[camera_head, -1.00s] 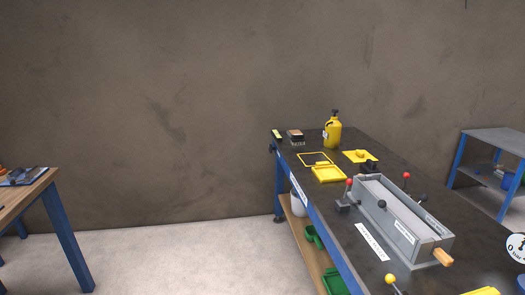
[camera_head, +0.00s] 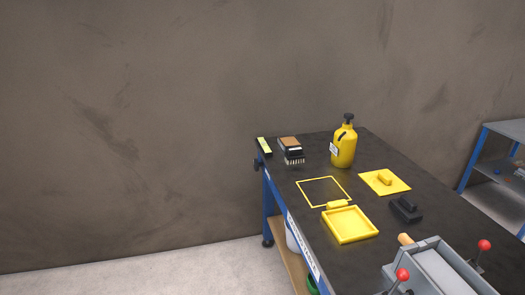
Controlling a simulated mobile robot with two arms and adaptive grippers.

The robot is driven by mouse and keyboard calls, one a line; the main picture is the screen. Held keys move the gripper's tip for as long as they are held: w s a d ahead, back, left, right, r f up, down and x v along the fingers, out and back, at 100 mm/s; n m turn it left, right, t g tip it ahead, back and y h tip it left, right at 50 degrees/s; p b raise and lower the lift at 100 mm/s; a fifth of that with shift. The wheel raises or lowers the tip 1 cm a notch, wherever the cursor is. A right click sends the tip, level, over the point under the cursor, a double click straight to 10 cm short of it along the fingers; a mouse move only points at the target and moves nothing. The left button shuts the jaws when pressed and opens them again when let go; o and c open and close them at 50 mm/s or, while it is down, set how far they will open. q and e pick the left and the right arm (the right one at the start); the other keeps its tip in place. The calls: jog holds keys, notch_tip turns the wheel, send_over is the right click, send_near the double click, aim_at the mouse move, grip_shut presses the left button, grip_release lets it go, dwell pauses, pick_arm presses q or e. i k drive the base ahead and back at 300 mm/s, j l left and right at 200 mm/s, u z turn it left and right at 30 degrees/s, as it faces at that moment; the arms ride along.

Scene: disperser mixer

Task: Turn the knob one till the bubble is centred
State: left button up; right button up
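A small yellow-green bar with dark ends (camera_head: 264,146), which looks like a level vial, lies at the far left corner of the dark workbench top (camera_head: 290,185). Its bubble is too small to make out. A dark knob (camera_head: 256,164) sticks out at the bench's left side, just below that bar. I cannot tell from its look whether it is knob one. Neither of my grippers is in view, and nothing touches the knob or the bar.
A brush (camera_head: 290,150) and a yellow bottle (camera_head: 343,146) stand near the bar. A yellow outlined square (camera_head: 323,191), yellow tray (camera_head: 349,225), yellow plate (camera_head: 384,182) and black block (camera_head: 405,209) lie nearer. A grey trough (camera_head: 440,268) with red-balled levers is at front right. Floor left is clear.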

aim_at(256, 164)
jog(key=i+j+z, duration=0.2)
jog(key=z, duration=0.25)
jog(key=i+j+z, duration=0.15)
jog(key=j+z, duration=0.15)
jog(key=z, duration=0.15)
jog(key=i+j+z, duration=0.1)
jog(key=j+z, duration=0.2)
jog(key=z, duration=0.2)
